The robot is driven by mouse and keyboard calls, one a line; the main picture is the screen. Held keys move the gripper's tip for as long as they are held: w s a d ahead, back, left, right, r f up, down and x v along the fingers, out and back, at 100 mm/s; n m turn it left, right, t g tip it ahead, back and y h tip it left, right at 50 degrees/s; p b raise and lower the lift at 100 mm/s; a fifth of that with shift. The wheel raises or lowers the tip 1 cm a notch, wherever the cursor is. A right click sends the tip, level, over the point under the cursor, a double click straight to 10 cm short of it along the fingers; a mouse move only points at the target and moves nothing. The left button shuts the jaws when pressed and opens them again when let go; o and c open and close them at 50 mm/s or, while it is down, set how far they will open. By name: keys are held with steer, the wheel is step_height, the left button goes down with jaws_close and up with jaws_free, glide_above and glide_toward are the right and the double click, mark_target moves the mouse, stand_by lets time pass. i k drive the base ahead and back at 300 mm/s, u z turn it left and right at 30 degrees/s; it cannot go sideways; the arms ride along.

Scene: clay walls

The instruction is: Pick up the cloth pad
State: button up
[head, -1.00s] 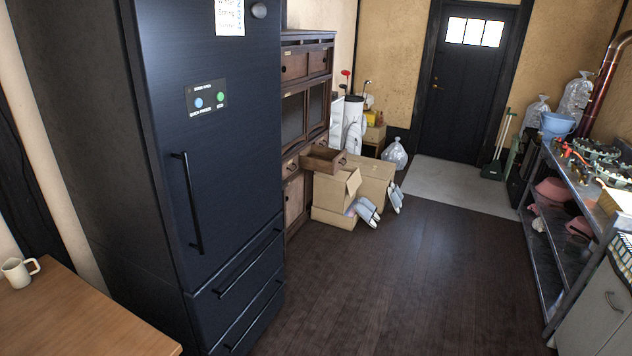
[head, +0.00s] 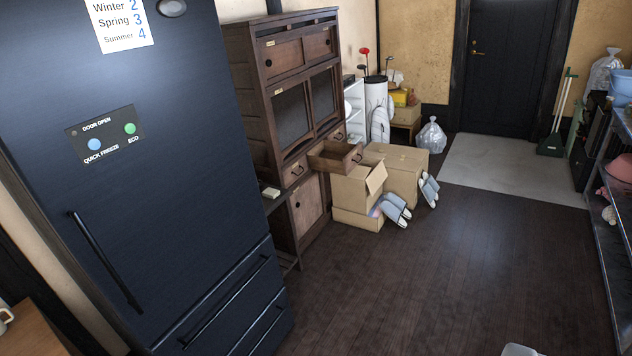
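I cannot make out a cloth pad for certain in the head view. A small pale flat item (head: 270,192) lies on a ledge of the dark wooden cabinet (head: 262,95), just right of the fridge; it is too small to tell what it is. The cabinet has one drawer (head: 335,157) pulled open, and its inside is hardly visible. My gripper is not in view.
A tall dark fridge (head: 170,200) fills the left. Cardboard boxes (head: 395,175) with grey slippers (head: 396,208) stand before the cabinet. A metal shelf (head: 610,220) is at the right edge. A pale object (head: 519,350) shows at the bottom edge. The dark floor between is largely clear.

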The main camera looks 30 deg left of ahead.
mark_target(271, 192)
steer(key=u, duration=0.15)
steer(key=i, duration=1.25)
steer(key=u, duration=0.95)
steer(key=i, duration=0.5)
steer(key=u, duration=0.2)
steer(key=k, duration=0.8)
steer(key=u, duration=0.15)
steer(key=i, duration=0.85)
steer(key=u, duration=2)
